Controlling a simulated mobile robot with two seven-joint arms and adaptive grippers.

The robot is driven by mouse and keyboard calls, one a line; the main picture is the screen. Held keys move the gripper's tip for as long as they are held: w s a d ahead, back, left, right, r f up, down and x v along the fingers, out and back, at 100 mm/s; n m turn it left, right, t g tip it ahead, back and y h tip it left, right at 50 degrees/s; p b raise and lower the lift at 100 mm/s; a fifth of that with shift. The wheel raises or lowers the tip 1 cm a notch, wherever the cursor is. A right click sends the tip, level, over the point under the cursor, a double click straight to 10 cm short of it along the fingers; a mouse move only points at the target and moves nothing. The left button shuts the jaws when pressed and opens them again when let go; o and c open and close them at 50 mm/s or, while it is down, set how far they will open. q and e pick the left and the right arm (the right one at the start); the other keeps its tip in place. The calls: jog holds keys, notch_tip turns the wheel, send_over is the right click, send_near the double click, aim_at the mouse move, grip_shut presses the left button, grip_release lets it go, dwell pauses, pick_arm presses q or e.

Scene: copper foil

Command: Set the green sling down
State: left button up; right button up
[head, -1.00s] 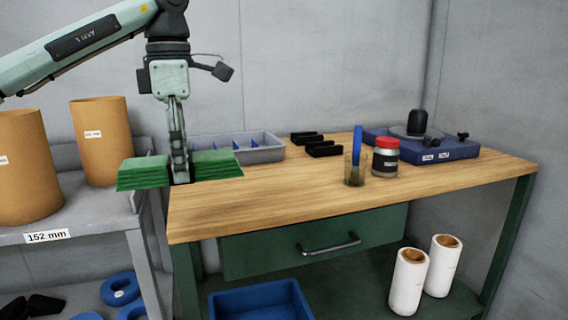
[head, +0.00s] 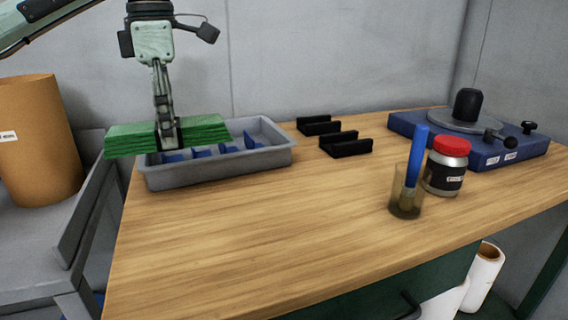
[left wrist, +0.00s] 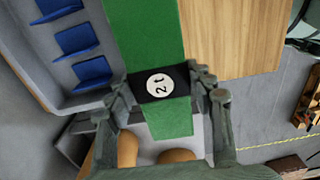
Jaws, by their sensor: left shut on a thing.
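The green sling (head: 205,128) is a flat folded stack of webbing. My left gripper (head: 167,137) points down and is shut on its middle, with the sling sticking out on both sides. In the head view the sling overlaps the back left of the workbench (head: 220,235) and the grey tray; it looks held above them. In the left wrist view the sling (left wrist: 150,35) runs between the fingers of my left gripper (left wrist: 163,97), with a black band (left wrist: 159,82) marked "2 t" across it. My right gripper is not in view.
The grey tray (head: 215,172) with blue dividers stands at the back left of the bench. Black holders (head: 345,146), a glass with a blue-handled brush (head: 406,190), a red-lidded jar (head: 447,170) and a blue turntable base (head: 495,150) stand further right. The front left bench top is bare.

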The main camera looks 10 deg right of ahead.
pick_arm(q)
jog(key=shift+d+f, duration=0.15)
jog(key=shift+d, duration=0.15)
send_over(237, 215)
notch_tip(237, 215, down, 6)
jog(key=shift+f, duration=0.2)
jog(key=shift+w+f, duration=0.1)
jog(key=shift+f, duration=1.9)
jog(key=shift+f, duration=0.15)
jog(key=o, duration=1.7)
jog(key=shift+c, duration=0.2)
notch_tip(237, 215, up, 12)
